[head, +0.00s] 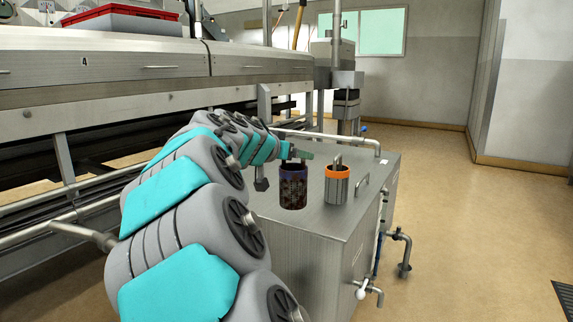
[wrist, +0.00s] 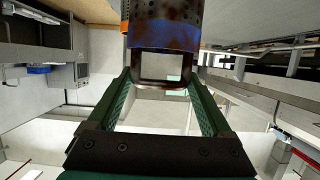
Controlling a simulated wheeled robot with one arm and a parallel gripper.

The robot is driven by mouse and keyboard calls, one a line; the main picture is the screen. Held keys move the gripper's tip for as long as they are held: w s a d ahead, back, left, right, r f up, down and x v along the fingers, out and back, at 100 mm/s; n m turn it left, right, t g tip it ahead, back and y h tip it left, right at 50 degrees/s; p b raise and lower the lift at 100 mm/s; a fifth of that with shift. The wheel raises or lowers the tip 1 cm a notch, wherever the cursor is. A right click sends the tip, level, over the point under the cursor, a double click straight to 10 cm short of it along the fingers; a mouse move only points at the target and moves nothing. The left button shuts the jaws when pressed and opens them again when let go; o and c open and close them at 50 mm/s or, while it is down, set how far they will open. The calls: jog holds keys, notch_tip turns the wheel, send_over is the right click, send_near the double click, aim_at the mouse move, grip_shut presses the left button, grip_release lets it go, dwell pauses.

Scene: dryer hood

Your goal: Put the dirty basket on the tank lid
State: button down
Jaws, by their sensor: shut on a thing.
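The dirty basket (head: 293,190), dark and rust-stained with a blue-purple rim, is upright over the left part of the grey metal tank lid (head: 325,230). I cannot tell whether its base touches the lid. My gripper (head: 296,154) is above it, shut on its handle. In the wrist view the basket's rusty perforated wall and blue rim (wrist: 165,35) fill the top. Its square handle loop lies between the green fingers of my gripper (wrist: 162,75).
A cleaner basket with an orange rim (head: 337,186) stands on the lid just right of the dirty one. A lid handle (head: 362,184) is near the right edge. A long metal machine (head: 150,70) runs along the left. Open floor (head: 470,220) lies to the right.

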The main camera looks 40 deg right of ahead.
jog(key=w+d+f, duration=0.3)
jog(key=w+f, duration=0.1)
jog(key=w, duration=0.4)
jog(key=shift+w+d+f, duration=0.15)
jog(key=shift+d, duration=0.05)
jog(key=shift+f+b, duration=0.2)
jog(key=shift+b, duration=0.15)
grip_release()
jog(key=shift+r, duration=0.1)
jog(key=v, duration=1.2)
jog(key=shift+p, duration=0.3)
